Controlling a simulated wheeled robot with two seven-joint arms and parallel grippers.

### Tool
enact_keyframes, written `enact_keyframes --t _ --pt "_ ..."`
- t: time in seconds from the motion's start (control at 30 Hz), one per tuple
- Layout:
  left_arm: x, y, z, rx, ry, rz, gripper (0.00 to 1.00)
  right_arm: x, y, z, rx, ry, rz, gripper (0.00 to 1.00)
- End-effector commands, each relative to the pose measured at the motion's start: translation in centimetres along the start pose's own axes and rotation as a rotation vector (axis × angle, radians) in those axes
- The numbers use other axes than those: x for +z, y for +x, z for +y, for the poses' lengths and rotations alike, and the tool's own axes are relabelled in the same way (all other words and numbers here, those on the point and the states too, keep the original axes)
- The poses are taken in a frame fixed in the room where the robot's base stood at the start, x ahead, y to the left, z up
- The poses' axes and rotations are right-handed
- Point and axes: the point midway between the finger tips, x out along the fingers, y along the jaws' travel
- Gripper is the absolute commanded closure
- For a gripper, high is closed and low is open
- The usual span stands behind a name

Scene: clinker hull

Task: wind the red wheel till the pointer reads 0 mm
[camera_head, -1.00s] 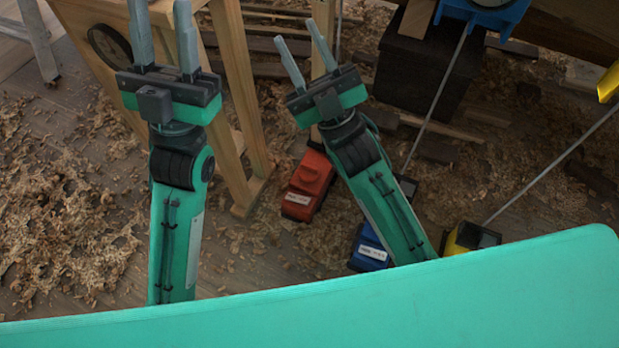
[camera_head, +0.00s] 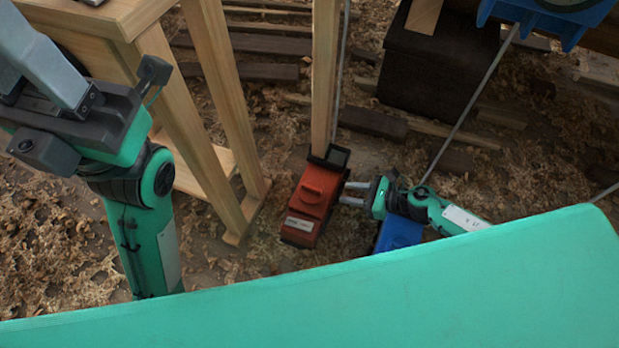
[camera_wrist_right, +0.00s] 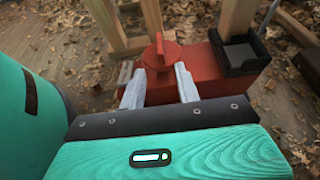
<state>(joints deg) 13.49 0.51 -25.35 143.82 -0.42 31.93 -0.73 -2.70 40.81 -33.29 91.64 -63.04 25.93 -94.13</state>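The red wheel (camera_head: 313,190) is a small disc with a raised handle on top of a red box-shaped jack (camera_head: 305,215). In the right wrist view the wheel (camera_wrist_right: 161,55) lies just beyond my fingertips. My right gripper (camera_head: 352,193) is low, pointing left at the red jack's right side. Its fingers are apart in the right wrist view (camera_wrist_right: 154,70), with red jack body seen between and beyond them; I cannot tell whether they touch it. My left gripper (camera_head: 40,68) is raised at the left edge, its fingertips cut off. I cannot make out a pointer or scale.
A wooden post (camera_head: 325,80) rises from the red jack's dark socket. A blue jack (camera_head: 398,234) lies under my right forearm. A wooden trestle (camera_head: 180,110) stands left, a dark block (camera_head: 437,65) behind. Shavings cover the floor. A thin rod (camera_head: 470,100) slants nearby.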

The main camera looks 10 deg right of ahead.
Motion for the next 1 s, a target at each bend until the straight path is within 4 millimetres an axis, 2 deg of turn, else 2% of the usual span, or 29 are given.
enact_keyframes --t 0.4,0.6,0.8,1.0 --pt "-0.2 0.3 0.0 -0.006 -0.003 0.037 0.64 0.1 8.4 0.0 0.001 0.003 -0.008 0.67" --pt "-0.4 0.6 -0.1 -0.012 -0.004 0.052 0.64 0.1 11.7 0.0 0.001 0.005 -0.007 0.67" --pt "-0.4 0.8 -0.2 -0.013 -0.005 0.056 0.64 0.3 13.1 0.0 0.0 0.006 -0.007 0.67" --pt "-0.5 1.1 -0.3 -0.015 -0.003 0.067 0.64 0.3 13.2 0.1 0.0 0.007 -0.006 0.67"
